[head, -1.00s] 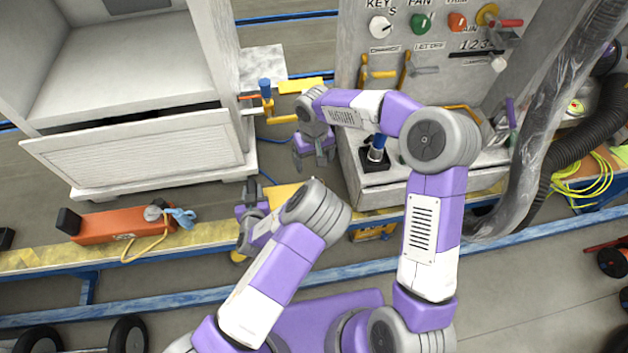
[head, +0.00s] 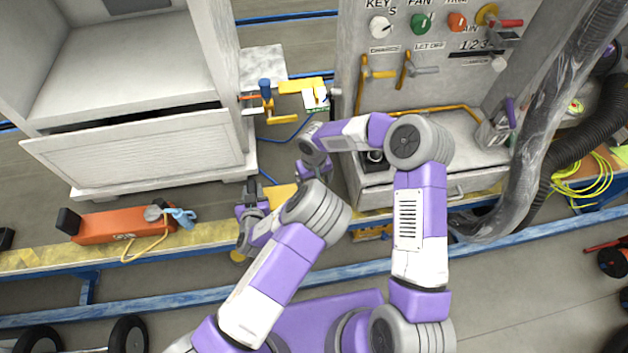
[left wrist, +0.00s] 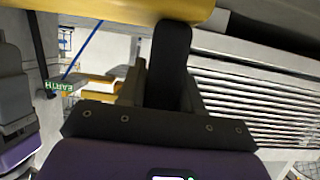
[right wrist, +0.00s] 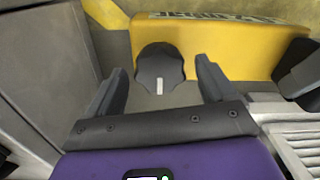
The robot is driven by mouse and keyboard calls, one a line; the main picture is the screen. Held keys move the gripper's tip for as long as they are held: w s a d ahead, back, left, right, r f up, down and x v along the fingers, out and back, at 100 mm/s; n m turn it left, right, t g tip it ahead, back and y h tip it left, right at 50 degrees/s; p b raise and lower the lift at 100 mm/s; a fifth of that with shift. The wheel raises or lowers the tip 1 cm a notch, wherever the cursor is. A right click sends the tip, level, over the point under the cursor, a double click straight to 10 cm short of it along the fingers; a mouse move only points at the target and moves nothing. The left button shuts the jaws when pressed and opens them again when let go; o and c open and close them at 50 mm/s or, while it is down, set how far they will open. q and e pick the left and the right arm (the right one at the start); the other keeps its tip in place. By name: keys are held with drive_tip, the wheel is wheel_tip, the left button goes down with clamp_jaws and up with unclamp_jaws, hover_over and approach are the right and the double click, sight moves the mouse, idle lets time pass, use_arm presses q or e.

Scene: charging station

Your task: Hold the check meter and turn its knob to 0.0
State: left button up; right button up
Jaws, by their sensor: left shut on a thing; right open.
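The check meter (head: 283,193) is a yellow box with dark lettering, partly hidden behind my arms in the head view. In the right wrist view the yellow body (right wrist: 215,45) carries a dark lobed knob (right wrist: 158,68) with a white mark pointing toward the bottom of the picture. My left gripper (head: 252,192) is shut on the meter, whose yellow edge (left wrist: 120,8) shows above its finger in the left wrist view. My right gripper (head: 312,172) is open. Its fingers (right wrist: 160,75) stand on either side of the knob, with visible gaps; contact is not seen.
A grey station with knobs (head: 420,22) stands at the right, a white cabinet (head: 140,150) at the left. A green EARTH label (left wrist: 60,87) shows in the left wrist view. A thick black hose (head: 560,150) hangs at the right.

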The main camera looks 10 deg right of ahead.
drive_tip(key=c, duration=1.1)
drive_tip(key=shift+o, duration=0.2)
drive_tip(key=shift+m, duration=0.4)
drive_tip(key=m, duration=0.5)
drive_tip(key=shift+m, duration=0.3)
drive_tip(key=m, duration=0.5)
drive_tip(key=shift+m, duration=0.3)
drive_tip(key=o, duration=1.1)
drive_tip(key=shift+c, duration=0.2)
